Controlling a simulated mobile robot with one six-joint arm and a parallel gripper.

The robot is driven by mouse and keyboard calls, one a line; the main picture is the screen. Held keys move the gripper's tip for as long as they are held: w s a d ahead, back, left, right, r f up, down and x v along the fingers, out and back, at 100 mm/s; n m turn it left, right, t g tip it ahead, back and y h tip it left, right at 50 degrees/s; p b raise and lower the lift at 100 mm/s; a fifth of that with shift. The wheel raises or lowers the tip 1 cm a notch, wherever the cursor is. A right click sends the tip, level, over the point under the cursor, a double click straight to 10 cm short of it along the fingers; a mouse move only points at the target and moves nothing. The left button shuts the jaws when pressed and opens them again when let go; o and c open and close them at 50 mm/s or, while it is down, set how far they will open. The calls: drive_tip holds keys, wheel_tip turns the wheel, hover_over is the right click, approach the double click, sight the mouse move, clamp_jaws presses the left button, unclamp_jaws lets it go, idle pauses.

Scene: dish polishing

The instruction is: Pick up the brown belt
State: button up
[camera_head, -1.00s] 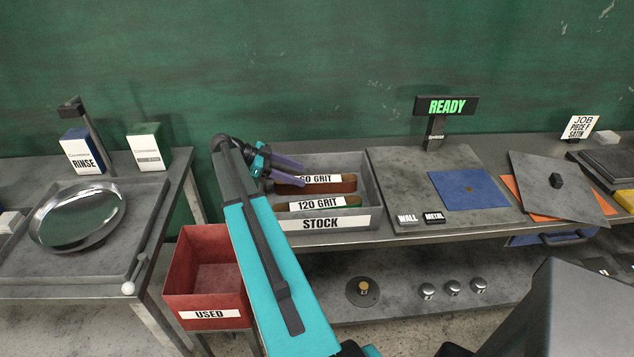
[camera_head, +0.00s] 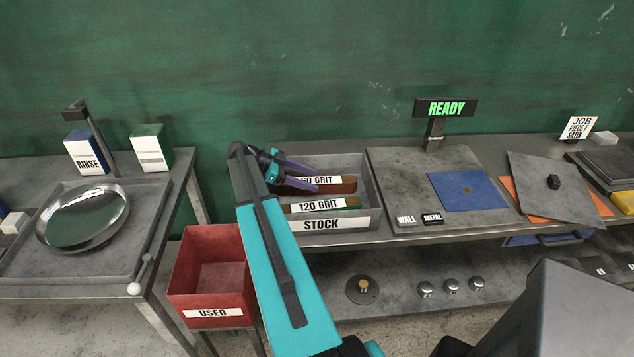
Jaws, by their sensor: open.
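The brown belt (camera_head: 349,184) lies at the back of the grey stock tray (camera_head: 375,207), behind a white label reading 60 GRIT. A second belt (camera_head: 353,203), brown with a greenish end and labelled 120 GRIT, lies in front of it. My gripper (camera_head: 317,179) reaches in from the left over the tray, with its purple fingers open and pointing right. The fingers overlap the left part of the brown belt and its label in the picture. I cannot tell whether they touch the belt or are above it.
A red USED bin (camera_head: 235,241) stands left of my arm. A grey plate with a blue sheet (camera_head: 468,190) and the READY sign (camera_head: 446,107) are right of the tray. A shiny pan (camera_head: 85,217) sits on the left table.

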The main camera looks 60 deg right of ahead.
drive_tip(key=shift+s+d+f, duration=0.3)
drive_tip(key=shift+s, duration=0.15)
drive_tip(key=shift+c, duration=0.4)
drive_tip(key=c, duration=1.2)
